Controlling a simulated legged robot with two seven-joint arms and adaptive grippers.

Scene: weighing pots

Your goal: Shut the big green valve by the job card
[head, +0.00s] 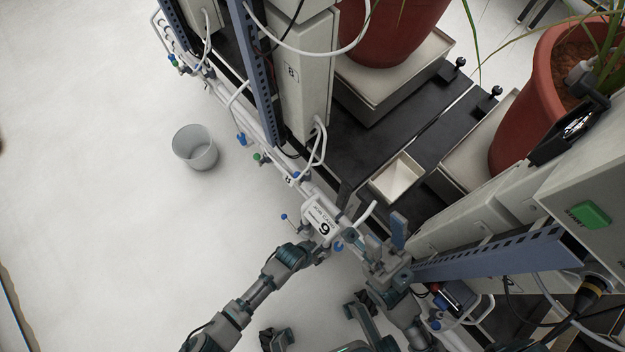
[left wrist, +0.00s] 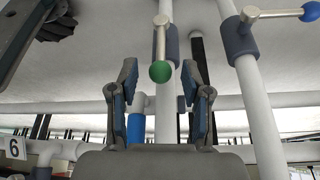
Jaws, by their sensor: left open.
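In the left wrist view, a valve with a green ball knob (left wrist: 160,72) sits on a white vertical pipe with a grey collar. Its metal lever looks in line with that pipe. My left gripper (left wrist: 159,68) is open, and the green knob shows between its fingertips; I cannot tell how far beyond them it is. In the head view, the white job card (head: 322,221) is on the pipework, just beyond my left gripper (head: 312,250). The green knob near the card is hidden there. My right gripper (head: 386,240) has its fingers apart, right of the card, and looks empty.
A blue-knobbed valve (left wrist: 309,12) points across the pipe to the right. A smaller green knob (head: 257,157) is farther along the pipework. A bucket (head: 195,147) stands on the open floor at left. A blue-grey beam (head: 490,252) and cabinets crowd the right.

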